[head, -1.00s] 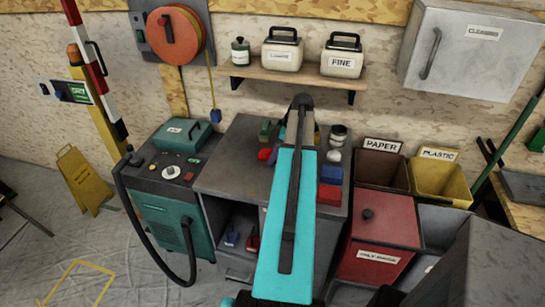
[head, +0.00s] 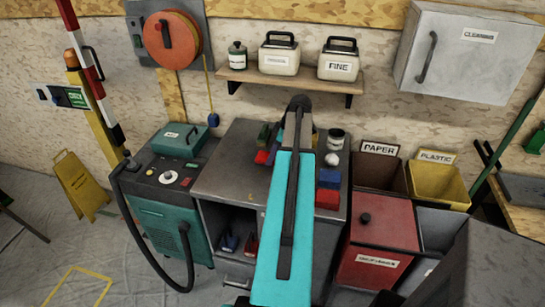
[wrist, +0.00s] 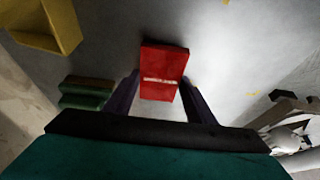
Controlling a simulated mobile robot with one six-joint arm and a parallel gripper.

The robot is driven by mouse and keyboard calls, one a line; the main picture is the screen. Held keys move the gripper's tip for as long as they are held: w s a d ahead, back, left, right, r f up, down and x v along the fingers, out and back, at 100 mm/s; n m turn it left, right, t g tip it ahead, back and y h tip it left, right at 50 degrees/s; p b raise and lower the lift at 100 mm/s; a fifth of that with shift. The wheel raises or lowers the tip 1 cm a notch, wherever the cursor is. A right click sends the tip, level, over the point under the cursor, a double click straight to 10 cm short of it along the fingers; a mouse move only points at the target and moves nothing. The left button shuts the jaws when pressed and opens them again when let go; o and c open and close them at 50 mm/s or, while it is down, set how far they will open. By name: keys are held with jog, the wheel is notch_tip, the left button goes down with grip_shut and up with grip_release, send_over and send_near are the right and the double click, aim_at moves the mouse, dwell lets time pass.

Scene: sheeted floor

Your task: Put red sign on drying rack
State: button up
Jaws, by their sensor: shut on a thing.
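In the wrist view a red block-like piece with a pale stripe across it, seemingly the red sign (wrist: 161,70), stands between the two dark fingers of my gripper (wrist: 161,88). The fingers close on its sides. I cannot make out a drying rack for certain in either view.
Green, red and blue pieces lie left of my arm on the bench. A dark jar (head: 336,138), white ball (head: 332,159), blue block (head: 329,178) and red block (head: 327,199) stand right. Bins (head: 440,184) are further right. The bench's left part is clear.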

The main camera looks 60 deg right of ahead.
jog(key=shift+r+b, duration=0.65)
jog(key=shift+r, duration=0.6)
jog(key=s+a+b, duration=0.1)
jog(key=s+a, duration=0.2)
jog(key=s, duration=0.1)
jog(key=s+a+r+b, duration=0.1)
jog(key=s+a+b, duration=0.1)
jog(key=s+a, duration=0.1)
jog(key=s+a+b, duration=0.1)
jog(key=s+a, duration=0.2)
jog(key=s, duration=0.3)
jog(key=shift+a+r, duration=0.25)
jog(key=shift+r, duration=0.05)
jog(key=shift+w, duration=0.1)
